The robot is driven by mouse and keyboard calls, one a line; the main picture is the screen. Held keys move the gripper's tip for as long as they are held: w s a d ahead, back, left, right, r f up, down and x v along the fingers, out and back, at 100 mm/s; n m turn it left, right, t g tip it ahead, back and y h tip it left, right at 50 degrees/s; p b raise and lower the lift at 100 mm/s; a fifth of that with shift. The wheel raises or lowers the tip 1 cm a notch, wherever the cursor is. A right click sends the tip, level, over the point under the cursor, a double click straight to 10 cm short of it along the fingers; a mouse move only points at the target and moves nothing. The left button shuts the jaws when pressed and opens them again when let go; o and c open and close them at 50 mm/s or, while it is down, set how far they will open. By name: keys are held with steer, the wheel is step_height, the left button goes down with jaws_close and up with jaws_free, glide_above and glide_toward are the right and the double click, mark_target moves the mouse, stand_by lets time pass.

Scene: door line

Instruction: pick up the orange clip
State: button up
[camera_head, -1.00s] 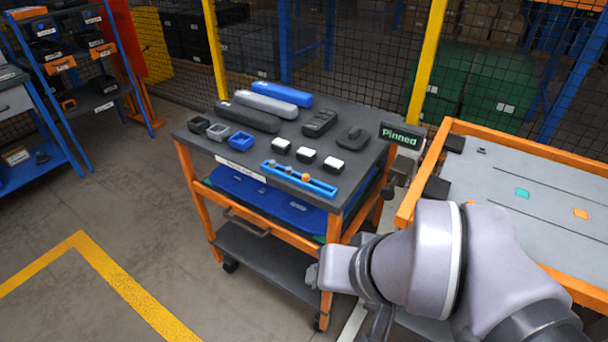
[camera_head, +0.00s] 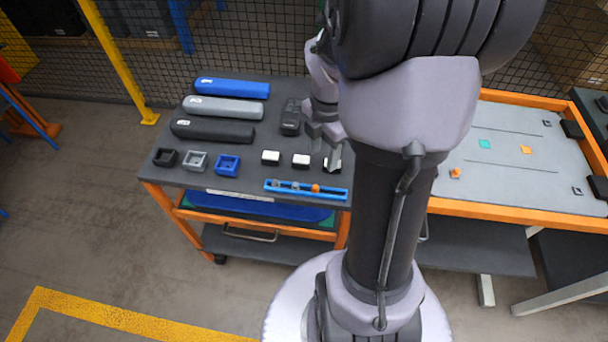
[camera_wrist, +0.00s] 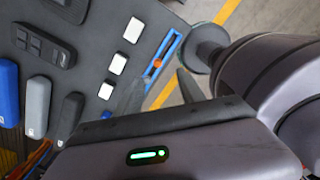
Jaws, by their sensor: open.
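The orange clip (camera_head: 315,188) sits in a blue rail (camera_head: 335,194) at the front right of the dark cart top, to the right of small grey clips (camera_head: 294,186). The clip also shows in the wrist view (camera_wrist: 157,63), in the rail (camera_wrist: 173,46). My gripper (camera_head: 327,150) is over the cart's right side, partly hidden by my arm, behind the rail and close to a white block (camera_head: 332,164). In the wrist view my gripper (camera_wrist: 160,88) has its fingers apart and nothing between them. The clip appears beyond the fingertips.
Blue, grey and dark long cases (camera_head: 232,88) lie at the back left. Small open boxes (camera_head: 196,160) and white blocks (camera_head: 270,157) stand nearby. An orange-framed table (camera_head: 490,212) at right carries another small orange piece (camera_head: 455,173) and flat teal and orange squares. Mesh fencing stands behind.

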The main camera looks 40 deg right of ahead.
steer(key=b, duration=0.3)
glide_above(315, 187)
steer(key=d, duration=0.1)
steer(key=f, duration=0.8)
steer(key=shift+s, duration=0.4)
steer(key=f, duration=0.1)
steer(key=f+b, duration=0.1)
steer(key=f, duration=0.1)
steer(key=a+f+b, duration=0.1)
steer(key=f, duration=0.1)
steer(key=shift+w+f, duration=0.2)
steer(key=shift+w, duration=0.2)
steer(key=shift+r, duration=0.1)
jaws_close()
